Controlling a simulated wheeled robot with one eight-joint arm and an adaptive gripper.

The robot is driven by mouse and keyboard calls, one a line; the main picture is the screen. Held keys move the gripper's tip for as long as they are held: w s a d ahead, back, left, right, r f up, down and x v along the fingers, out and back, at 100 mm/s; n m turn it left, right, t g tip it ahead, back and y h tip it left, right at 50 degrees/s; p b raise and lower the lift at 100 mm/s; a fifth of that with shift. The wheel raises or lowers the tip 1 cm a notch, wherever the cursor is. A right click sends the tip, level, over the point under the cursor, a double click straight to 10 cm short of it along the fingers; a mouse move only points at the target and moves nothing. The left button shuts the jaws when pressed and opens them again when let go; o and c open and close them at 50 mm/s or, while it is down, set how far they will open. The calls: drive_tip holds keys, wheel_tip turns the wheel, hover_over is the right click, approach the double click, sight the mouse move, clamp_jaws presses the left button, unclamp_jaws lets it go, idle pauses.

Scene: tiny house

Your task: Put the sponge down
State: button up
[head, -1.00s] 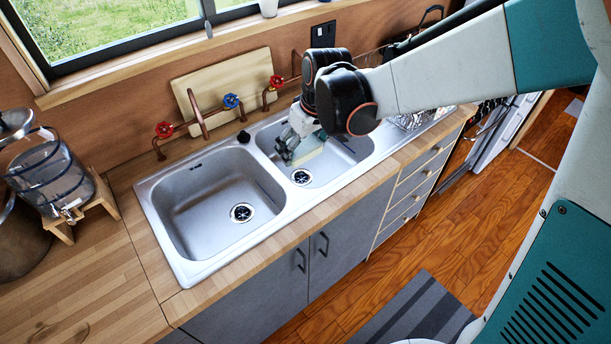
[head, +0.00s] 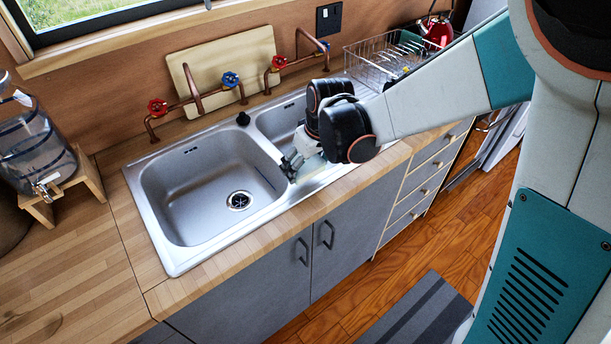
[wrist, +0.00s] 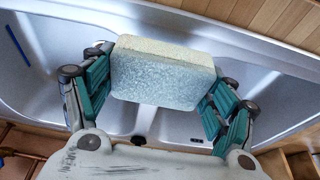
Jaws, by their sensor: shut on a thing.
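My gripper (head: 293,163) is over the double sink (head: 165,256), near its front side by the divider between the two basins. In the wrist view my gripper (wrist: 160,95) is shut on a pale green-yellow sponge (wrist: 163,66), with a green-padded finger on each side of it. In the head view the sponge (head: 311,168) is mostly hidden behind my gripper and wrist. The sponge appears held above the sink; I cannot tell its exact height or whether it touches anything.
The left basin (head: 190,205) is empty, with a drain. Red and blue taps (head: 231,79) and a leaning cutting board (head: 235,58) stand behind. A wire dish rack (head: 375,62) and red kettle (head: 437,32) are at the right. The wooden counter (head: 75,260) at left has free room.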

drive_tip(key=shift+f+b, duration=1)
drive_tip(key=shift+f, duration=0.75)
drive_tip(key=shift+f, duration=0.2)
drive_tip(key=o, duration=1.4)
drive_tip(key=shift+r, duration=0.1)
drive_tip(key=p+v, duration=0.4)
drive_tip(key=v, duration=0.9)
drive_tip(key=s+d+r+m+t+h, duration=0.1)
drive_tip(key=s+d+r+m+t, duration=0.1)
drive_tip(key=s+d, duration=0.5)
drive_tip(key=s+d+r+m+t+h, duration=0.1)
drive_tip(key=s+d+r+m+t, duration=0.1)
drive_tip(key=s+d+r+m, duration=0.2)
drive_tip(key=s+d+r, duration=0.1)
drive_tip(key=s+d, duration=0.2)
drive_tip(key=s, duration=0.3)
drive_tip(key=shift+m, duration=0.4)
